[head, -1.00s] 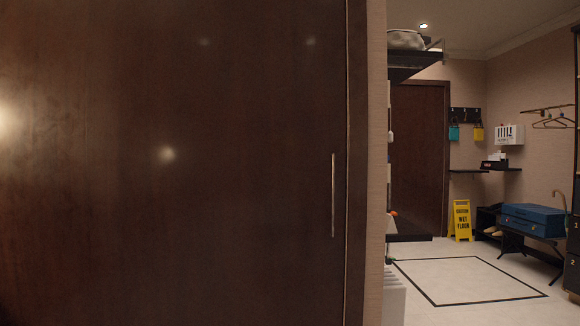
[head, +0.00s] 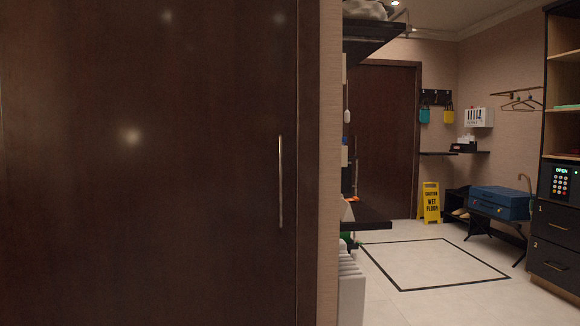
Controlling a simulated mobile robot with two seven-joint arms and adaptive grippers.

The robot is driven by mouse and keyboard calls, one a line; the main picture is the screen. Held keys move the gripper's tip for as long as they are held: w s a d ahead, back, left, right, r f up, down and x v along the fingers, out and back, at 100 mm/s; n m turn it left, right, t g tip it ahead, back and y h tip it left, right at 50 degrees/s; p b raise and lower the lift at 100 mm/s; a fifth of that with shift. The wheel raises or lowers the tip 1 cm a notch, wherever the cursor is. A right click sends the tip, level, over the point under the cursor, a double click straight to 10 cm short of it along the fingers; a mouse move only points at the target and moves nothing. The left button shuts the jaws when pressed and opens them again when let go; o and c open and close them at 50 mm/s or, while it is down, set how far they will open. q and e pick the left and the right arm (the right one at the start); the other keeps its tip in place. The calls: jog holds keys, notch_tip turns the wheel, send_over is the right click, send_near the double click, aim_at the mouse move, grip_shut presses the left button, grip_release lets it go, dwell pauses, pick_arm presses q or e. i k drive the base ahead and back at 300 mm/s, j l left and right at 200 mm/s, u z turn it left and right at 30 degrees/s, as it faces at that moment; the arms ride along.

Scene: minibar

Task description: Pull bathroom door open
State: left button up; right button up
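A large dark brown door (head: 150,200) fills the left half of the head view and looks closed against its frame. A thin vertical metal handle (head: 280,181) is near its right edge. A second dark brown door (head: 385,140) stands in the back wall, also looking closed; a small vertical handle (head: 355,178) shows at its left side. I cannot tell from the view which one is the bathroom door. Neither of my grippers is in view.
Right of the near door, a wall edge (head: 329,200) and dark shelves (head: 366,215) stick out. Beyond is light floor with a black outlined rectangle (head: 435,264). A yellow wet-floor sign (head: 431,203), a blue case (head: 500,202) and a drawer cabinet (head: 557,225) stand farther right.

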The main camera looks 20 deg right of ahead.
aim_at(150, 146)
jog(key=i+l, duration=0.15)
jog(key=l, duration=0.2)
jog(key=i+l, duration=0.15)
jog(key=l, duration=0.25)
jog(key=i+l, duration=0.1)
jog(key=l, duration=0.25)
jog(key=i+l+u, duration=0.1)
jog(key=l, duration=0.25)
jog(key=i+l, duration=0.2)
jog(key=l, duration=0.2)
jog(key=i+l, duration=0.1)
jog(key=l, duration=0.25)
